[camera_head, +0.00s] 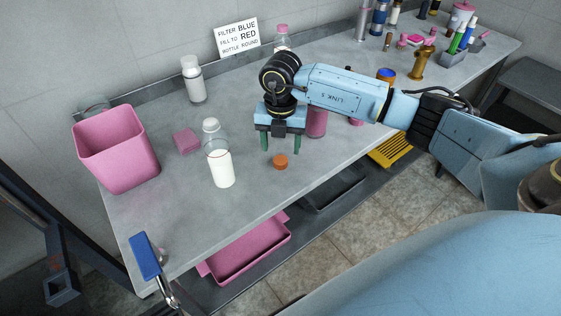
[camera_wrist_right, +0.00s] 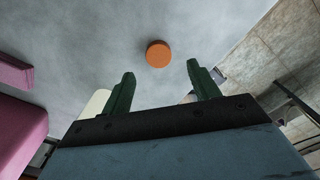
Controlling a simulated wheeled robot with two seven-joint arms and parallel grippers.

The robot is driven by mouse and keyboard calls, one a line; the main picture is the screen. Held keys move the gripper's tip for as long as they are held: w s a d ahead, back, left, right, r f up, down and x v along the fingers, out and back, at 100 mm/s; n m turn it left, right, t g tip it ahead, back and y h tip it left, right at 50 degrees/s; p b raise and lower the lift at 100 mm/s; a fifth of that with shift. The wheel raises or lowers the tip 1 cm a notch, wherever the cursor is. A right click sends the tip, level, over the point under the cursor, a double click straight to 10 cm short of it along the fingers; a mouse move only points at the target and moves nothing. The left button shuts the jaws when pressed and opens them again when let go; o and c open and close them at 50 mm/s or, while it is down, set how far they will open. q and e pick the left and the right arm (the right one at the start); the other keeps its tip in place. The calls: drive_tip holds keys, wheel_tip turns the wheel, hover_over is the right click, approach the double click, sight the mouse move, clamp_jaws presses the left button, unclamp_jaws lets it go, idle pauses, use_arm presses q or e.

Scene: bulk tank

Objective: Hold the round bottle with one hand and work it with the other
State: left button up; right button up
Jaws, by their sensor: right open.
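A clear round bottle (camera_head: 219,165), part filled with white liquid, stands upright on the grey bench. Its top looks pale; I cannot tell whether it is capped. An orange cap (camera_head: 281,161) lies on the bench to the right of the bottle. My right gripper (camera_head: 283,149) points down just behind the cap, its green fingers apart with nothing between them. In the right wrist view the cap (camera_wrist_right: 158,53) lies beyond the open fingertips (camera_wrist_right: 161,70), and a cream shape, likely the bottle, shows partly behind the left finger. My left gripper is not in view.
A pink bin (camera_head: 117,155) and pink block (camera_head: 187,141) stand left. A white-capped bottle (camera_head: 194,82) and pink-capped bottle (camera_head: 282,40) stand behind, near a sign (camera_head: 237,39). A blue-handled tool (camera_head: 146,256) is at the front-left corner. Bottles and tools crowd the far right.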

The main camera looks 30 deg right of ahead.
sight(281, 160)
wheel_tip(281, 160, down, 5)
drive_tip(key=shift+w+d+f+b, duration=0.1)
drive_tip(key=shift+w+b, duration=0.05)
drive_tip(key=shift+b, duration=0.25)
drive_tip(key=shift+c, duration=0.4)
drive_tip(key=c, duration=1)
